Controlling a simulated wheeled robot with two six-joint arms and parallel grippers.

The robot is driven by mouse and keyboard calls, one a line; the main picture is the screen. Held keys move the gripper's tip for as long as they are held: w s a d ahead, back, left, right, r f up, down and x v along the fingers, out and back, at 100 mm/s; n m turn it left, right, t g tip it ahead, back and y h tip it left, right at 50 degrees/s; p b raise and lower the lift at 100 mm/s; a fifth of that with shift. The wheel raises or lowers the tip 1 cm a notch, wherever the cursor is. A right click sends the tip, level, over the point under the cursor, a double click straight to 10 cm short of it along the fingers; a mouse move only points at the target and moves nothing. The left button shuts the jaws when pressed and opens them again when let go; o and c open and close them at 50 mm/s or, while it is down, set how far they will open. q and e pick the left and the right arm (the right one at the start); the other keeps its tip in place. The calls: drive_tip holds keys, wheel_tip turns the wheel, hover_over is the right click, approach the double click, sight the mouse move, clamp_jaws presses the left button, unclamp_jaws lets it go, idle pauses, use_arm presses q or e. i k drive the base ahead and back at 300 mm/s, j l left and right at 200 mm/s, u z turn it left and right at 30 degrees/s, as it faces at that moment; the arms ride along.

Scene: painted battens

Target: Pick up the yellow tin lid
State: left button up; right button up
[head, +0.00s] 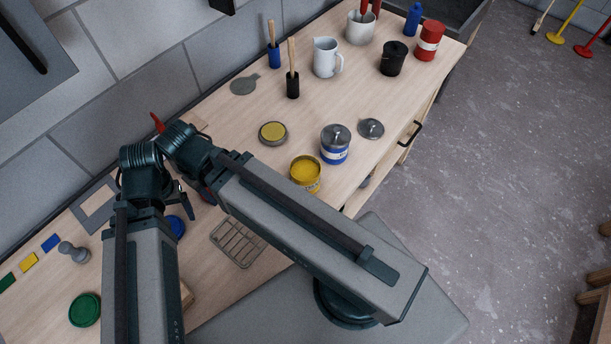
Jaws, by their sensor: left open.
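The yellow tin lid (272,132) is a round yellow disc with a grey rim. It lies flat on the bench in the head view, apart from anything else. An open tin of yellow paint (305,172) stands to its lower right. My left gripper (192,198) is open, over the bench to the lower left of the lid and apart from it. It is small, dark and partly covered by my arm links. I cannot make out my right gripper.
A blue-labelled tin (335,148) and a grey lid (371,128) stand right of the yellow lid. A brush in a black pot (293,86) and a grey flat piece (245,84) are behind it. A wire rack (237,243) lies in front. Bare bench surrounds the lid.

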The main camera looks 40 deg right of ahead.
sight(369, 128)
drive_tip(key=k+z, duration=0.15)
drive_tip(key=z, duration=0.25)
drive_tip(key=k+l+z, duration=0.1)
drive_tip(key=z, duration=0.25)
drive_tip(key=k+l+z, duration=0.1)
drive_tip(key=z, duration=0.3)
drive_tip(key=l+z, duration=0.35)
drive_tip(key=k+j, duration=0.05)
drive_tip(key=j, duration=0.05)
